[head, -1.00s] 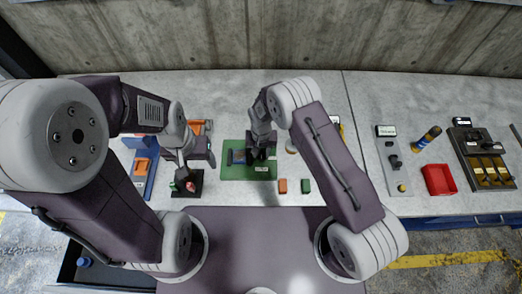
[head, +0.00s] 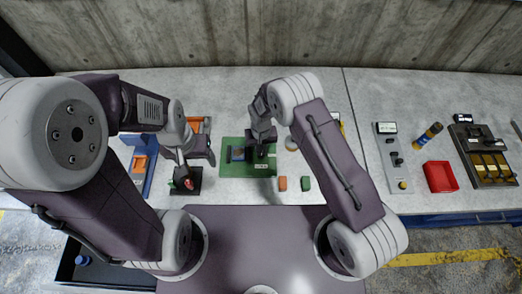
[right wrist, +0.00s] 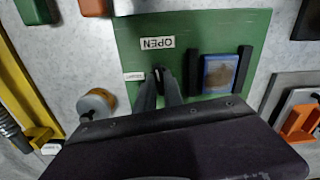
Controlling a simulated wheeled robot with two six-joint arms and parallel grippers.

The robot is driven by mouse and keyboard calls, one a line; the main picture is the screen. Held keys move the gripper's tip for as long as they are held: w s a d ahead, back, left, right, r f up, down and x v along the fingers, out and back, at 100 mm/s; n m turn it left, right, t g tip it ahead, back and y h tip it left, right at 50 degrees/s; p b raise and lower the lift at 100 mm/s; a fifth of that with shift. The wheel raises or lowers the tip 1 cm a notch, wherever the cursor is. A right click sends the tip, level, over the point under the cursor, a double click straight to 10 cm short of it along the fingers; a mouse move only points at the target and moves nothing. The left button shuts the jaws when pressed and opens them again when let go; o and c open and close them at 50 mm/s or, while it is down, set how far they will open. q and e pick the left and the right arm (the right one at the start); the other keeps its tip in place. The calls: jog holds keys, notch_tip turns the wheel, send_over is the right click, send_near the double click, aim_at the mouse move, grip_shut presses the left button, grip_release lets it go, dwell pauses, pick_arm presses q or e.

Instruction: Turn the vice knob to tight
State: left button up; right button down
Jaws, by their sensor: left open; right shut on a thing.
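The vice sits on a green plate (head: 228,171). In the right wrist view the plate (right wrist: 140,25) carries a label reading OPEN (right wrist: 157,42) and a smaller label (right wrist: 134,76) that I cannot read. A blue block (right wrist: 218,75) with a brown round spot lies between two black jaws, with a gap at the left jaw. My right gripper (head: 263,151) points down at the plate, its fingers (right wrist: 163,82) shut on the black knob, which they mostly hide. My left gripper (head: 184,176) is open above a black base with red and green buttons.
An orange block (head: 282,183) and a green block (head: 305,183) lie near the bench's front edge. A red bin (head: 440,177) and a grey panel (head: 393,165) are further right, with bare bench between.

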jog(key=n+b, duration=0.2)
jog(key=n, duration=0.1)
jog(key=shift+w+f+n, duration=0.1)
jog(key=shift+n, duration=0.2)
jog(key=n+b, duration=0.1)
jog(key=n, duration=0.3)
jog(key=shift+n+b, duration=0.3)
jog(key=shift+b, duration=0.1)
jog(key=n+b, duration=0.1)
jog(key=n, duration=0.3)
jog(key=shift+r+n+b, duration=0.2)
jog(key=shift+n+b, duration=0.25)
jog(key=shift+n, duration=1.65)
jog(key=c, duration=1.5)
grip_release()
jog(key=shift+o, duration=0.2)
jog(key=shift+r, duration=0.1)
